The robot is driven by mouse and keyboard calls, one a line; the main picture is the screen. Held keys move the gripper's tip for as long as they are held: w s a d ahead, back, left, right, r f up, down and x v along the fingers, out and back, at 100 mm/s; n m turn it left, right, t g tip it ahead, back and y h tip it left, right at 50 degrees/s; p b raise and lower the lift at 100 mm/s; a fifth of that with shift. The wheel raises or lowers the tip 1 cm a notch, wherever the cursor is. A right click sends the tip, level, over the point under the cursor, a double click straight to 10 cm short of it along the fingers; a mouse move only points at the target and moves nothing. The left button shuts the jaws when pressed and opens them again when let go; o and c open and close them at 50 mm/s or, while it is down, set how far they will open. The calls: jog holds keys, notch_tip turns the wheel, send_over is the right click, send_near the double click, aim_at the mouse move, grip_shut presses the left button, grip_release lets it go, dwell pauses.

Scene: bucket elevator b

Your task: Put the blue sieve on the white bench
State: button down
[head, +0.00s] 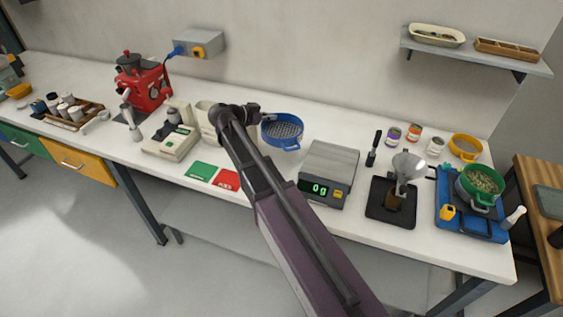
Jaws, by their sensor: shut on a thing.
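The blue sieve (282,131) is a round blue ring with a mesh bottom. It shows above the back middle of the white bench (330,229), just left of the scale. My gripper (262,117) is at the sieve's left rim and is shut on it. The arm hides part of the gripper and the bench to the left. Whether the sieve touches the bench top or hangs a little above it, I cannot tell.
A scale (328,172) reading 0 g stands right of the sieve. Green (201,170) and red (227,180) cards lie at the front. A funnel stand (391,203), a green sieve (480,184) and a yellow sieve (466,147) are further right. A red machine (142,83) stands left.

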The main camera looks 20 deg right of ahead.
jog(key=s+d+f+n+t+y+b, duration=0.2)
jog(key=s+f+n+t+b, duration=0.3)
jog(key=s+f+b, duration=0.3)
jog(key=shift+d+f+n+t+y+b, duration=0.4)
jog(key=shift+f+y+b, duration=0.4)
jog(key=shift+f+b, duration=0.95)
jog(key=shift+w+a+f, duration=0.1)
jog(key=shift+w+f, duration=0.05)
jog(key=shift+w, duration=0.05)
jog(key=w+a+f+b, duration=0.1)
jog(key=w+a, duration=0.1)
jog(key=w, duration=1.2)
jog(key=shift+a+f, duration=0.2)
jog(key=shift+a, duration=0.2)
jog(key=shift+w, duration=0.15)
jog(key=shift+w+a+f+b, duration=0.1)
jog(key=shift+w+f+b, duration=0.2)
jog(key=shift+f+b, duration=0.65)
jog(key=shift+w+a+f+b, duration=0.1)
jog(key=shift+w+f+b, duration=0.15)
jog(key=shift+f+b, duration=0.65)
jog(key=shift+f, duration=0.25)
